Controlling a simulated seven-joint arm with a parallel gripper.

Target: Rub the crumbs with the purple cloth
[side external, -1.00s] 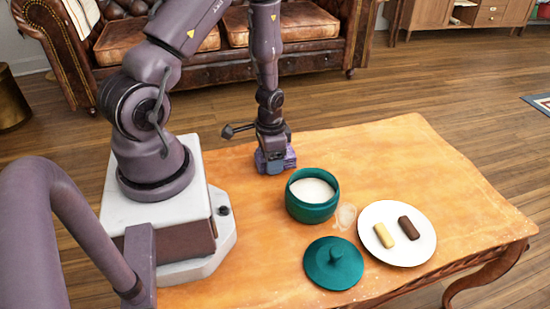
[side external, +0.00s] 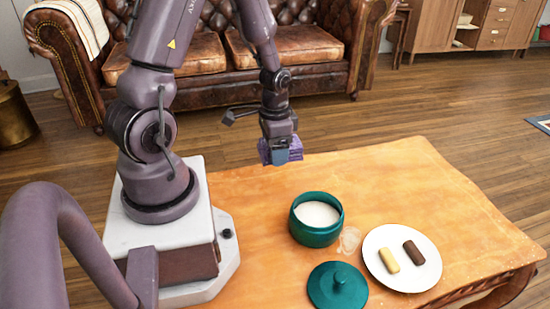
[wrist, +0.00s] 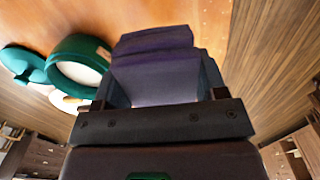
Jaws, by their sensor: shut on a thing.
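My gripper (side external: 281,153) is shut on the purple cloth (side external: 296,148), a folded block, and holds it raised above the far part of the table. The cloth also shows between the fingers in the wrist view (wrist: 155,68). A pale smear of crumbs (side external: 349,240) lies on the table between the green pot and the white plate, to the right of and nearer the camera than my gripper. In the wrist view a pale patch beside the green pot is partly hidden by my gripper.
An open green pot (side external: 316,235) with white contents stands in front of my gripper. Its green lid (side external: 337,291) lies nearer the camera. A white plate (side external: 402,278) holds one yellow and one brown bar. The right part of the wooden table (side external: 420,190) is clear.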

